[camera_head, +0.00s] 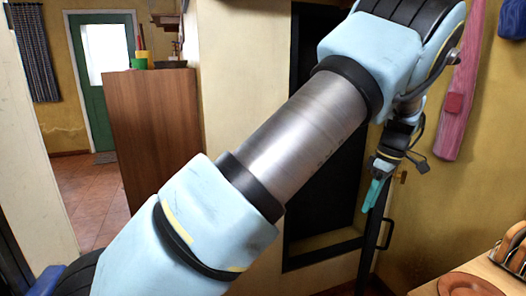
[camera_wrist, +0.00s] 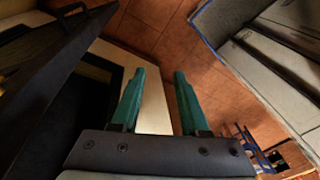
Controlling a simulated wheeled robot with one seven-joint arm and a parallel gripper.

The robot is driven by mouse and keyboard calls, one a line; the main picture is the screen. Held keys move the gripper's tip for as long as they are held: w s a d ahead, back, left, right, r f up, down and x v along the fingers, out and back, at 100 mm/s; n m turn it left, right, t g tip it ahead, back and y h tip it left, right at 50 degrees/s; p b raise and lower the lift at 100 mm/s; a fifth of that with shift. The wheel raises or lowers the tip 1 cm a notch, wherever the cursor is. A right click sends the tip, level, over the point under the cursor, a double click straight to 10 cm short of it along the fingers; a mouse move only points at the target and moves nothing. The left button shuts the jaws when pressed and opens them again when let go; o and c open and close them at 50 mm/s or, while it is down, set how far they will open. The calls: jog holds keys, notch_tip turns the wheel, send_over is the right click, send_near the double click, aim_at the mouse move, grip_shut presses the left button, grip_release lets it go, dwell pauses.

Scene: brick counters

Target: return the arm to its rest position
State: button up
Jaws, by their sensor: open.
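My arm crosses the head view from the lower left to the upper right, raised and bent at the top right. My gripper (camera_head: 372,195) hangs down from its end, in front of the dark opening in the wall. In the wrist view my gripper (camera_wrist: 157,75) shows two green fingers well apart, with nothing between them. It is open and empty, above the tiled floor (camera_wrist: 150,30).
A wooden cabinet (camera_head: 155,140) and a green door (camera_head: 108,90) stand at the left back. A pink cloth (camera_head: 462,85) hangs on the right wall. A counter corner with a brown plate (camera_head: 470,285) and a rack (camera_head: 515,255) is at the lower right.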

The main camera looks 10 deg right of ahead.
jog(key=w+a+f+m+h+b, duration=0.1)
jog(key=w+a, duration=0.2)
jog(key=a, duration=0.9)
jog(key=w+a+m+h+b, duration=0.1)
jog(key=w+a+m+b, duration=0.15)
jog(key=a, duration=0.85)
jog(key=s+a+f+m, duration=0.1)
jog(key=s+a, duration=0.2)
jog(key=a, duration=0.4)
jog(key=s+a+f+m+b, duration=0.1)
jog(key=s+a+m, duration=0.1)
jog(key=a, duration=0.5)
jog(key=s+a+f+m+t+b, duration=0.1)
jog(key=s+a+m, duration=0.1)
jog(key=s+a, duration=0.3)
jog(key=shift+a+h, duration=0.3)
jog(key=shift+a, duration=0.85)
